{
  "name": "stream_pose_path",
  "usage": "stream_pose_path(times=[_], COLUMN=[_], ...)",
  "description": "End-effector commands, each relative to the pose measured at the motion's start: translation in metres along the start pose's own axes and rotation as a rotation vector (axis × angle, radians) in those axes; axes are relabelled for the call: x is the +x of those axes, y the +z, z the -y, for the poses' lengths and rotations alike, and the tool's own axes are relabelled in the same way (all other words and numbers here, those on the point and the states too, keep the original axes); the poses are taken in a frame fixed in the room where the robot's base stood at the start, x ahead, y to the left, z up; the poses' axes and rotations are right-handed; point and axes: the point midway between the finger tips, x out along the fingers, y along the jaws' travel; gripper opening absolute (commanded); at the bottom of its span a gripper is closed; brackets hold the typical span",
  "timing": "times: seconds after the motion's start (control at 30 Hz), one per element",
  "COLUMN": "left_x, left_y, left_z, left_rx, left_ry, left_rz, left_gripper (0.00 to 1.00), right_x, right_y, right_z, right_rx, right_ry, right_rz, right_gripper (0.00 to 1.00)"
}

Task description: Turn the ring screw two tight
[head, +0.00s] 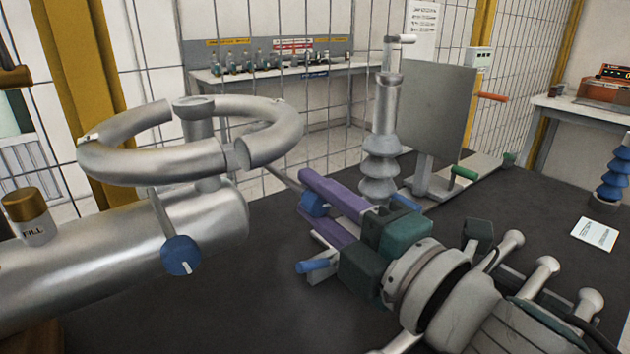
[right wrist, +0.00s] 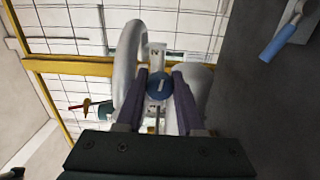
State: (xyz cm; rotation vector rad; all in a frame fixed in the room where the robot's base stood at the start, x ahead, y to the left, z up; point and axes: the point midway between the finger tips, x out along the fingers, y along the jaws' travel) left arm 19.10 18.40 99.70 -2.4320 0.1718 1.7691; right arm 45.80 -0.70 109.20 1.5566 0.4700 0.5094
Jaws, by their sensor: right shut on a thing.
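A silver ring (head: 265,117) encircles a post on the large metal tank (head: 130,260). One blue screw knob (head: 181,255) with a pale slot mark hangs in front of the tank below the ring. A second blue knob (head: 315,205) sits at the end of a thin rod right of the tank. My right gripper (head: 308,200), with purple fingers, is shut on this second knob. The right wrist view shows a blue knob (right wrist: 159,86) between the fingertips of the right gripper (right wrist: 160,77), beside the ring (right wrist: 128,62). I cannot tell how tight it is. My left gripper is out of view.
A grey ribbed bushing (head: 381,140) stands behind my right gripper, near an upright grey panel (head: 438,110). A gold-capped filler (head: 28,215) is at the left. A white card (head: 594,234) lies on the dark tabletop (head: 530,215). Wire fencing stands behind.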

Motion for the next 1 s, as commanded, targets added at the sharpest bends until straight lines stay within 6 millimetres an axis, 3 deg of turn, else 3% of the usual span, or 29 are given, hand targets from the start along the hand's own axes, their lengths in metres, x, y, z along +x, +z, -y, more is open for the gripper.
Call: stream_pose_path(times=[1.0], left_x=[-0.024], left_y=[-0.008], left_z=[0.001], left_rx=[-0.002], left_ry=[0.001], left_rz=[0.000], left_gripper=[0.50], right_x=[0.001], right_y=[-0.001], right_z=[-0.002], right_rx=[0.929], right_ry=[-0.003], right_rz=[0.031], right_gripper=[0.00])
